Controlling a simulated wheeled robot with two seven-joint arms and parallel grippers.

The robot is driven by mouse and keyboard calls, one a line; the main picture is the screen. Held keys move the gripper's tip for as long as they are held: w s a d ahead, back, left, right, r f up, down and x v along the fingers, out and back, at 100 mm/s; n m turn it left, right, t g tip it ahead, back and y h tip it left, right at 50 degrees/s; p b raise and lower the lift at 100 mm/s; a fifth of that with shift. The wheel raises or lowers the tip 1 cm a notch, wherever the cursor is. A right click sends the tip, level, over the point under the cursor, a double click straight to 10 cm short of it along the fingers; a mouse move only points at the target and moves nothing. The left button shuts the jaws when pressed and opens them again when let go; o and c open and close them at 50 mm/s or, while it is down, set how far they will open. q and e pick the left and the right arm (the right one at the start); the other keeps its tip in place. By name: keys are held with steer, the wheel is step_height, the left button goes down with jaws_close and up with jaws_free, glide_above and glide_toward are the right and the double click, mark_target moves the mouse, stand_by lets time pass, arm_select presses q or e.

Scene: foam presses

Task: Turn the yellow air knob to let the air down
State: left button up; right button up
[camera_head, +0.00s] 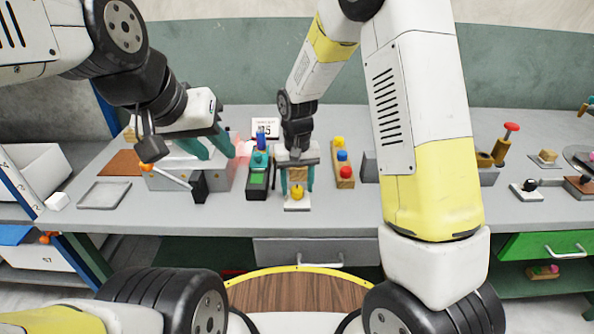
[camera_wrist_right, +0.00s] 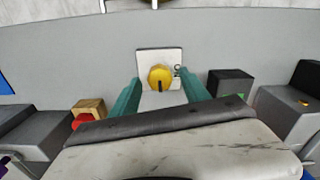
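The yellow air knob (camera_head: 297,191) sits on a small white plate (camera_head: 297,206) near the front edge of the bench. In the right wrist view the knob (camera_wrist_right: 160,77) is round with a dark notch at its lower side. My right gripper (camera_head: 297,183) is over it, teal fingers pointing down. Its fingers (camera_wrist_right: 161,94) stand apart on either side of the knob, with gaps visible; I see no contact. My left gripper (camera_head: 208,147) has its teal fingers spread above the grey press box (camera_head: 218,177) to the left. Nothing shows between them.
A lever with an orange ball (camera_head: 165,174) and a grey tray (camera_head: 104,194) are at the left. The bench's front edge is close.

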mark_target(297, 188)
steer(key=shift+r, duration=0.1)
step_height(297, 188, up, 8)
steer(key=shift+f, duration=0.2)
stand_by(0.3)
steer(key=s+d+r+t+y, duration=0.1)
steer(key=s+d+r+t, duration=0.2)
steer(key=s+d+r, duration=0.4)
steer(key=s+d+r+m+t+y, duration=0.1)
steer(key=s+d+r+t, duration=0.2)
steer(key=s+d+r, duration=0.4)
steer(key=s+r, duration=0.2)
steer(key=s, duration=0.3)
steer(key=shift+s+r, duration=0.3)
steer(key=shift+r, duration=0.05)
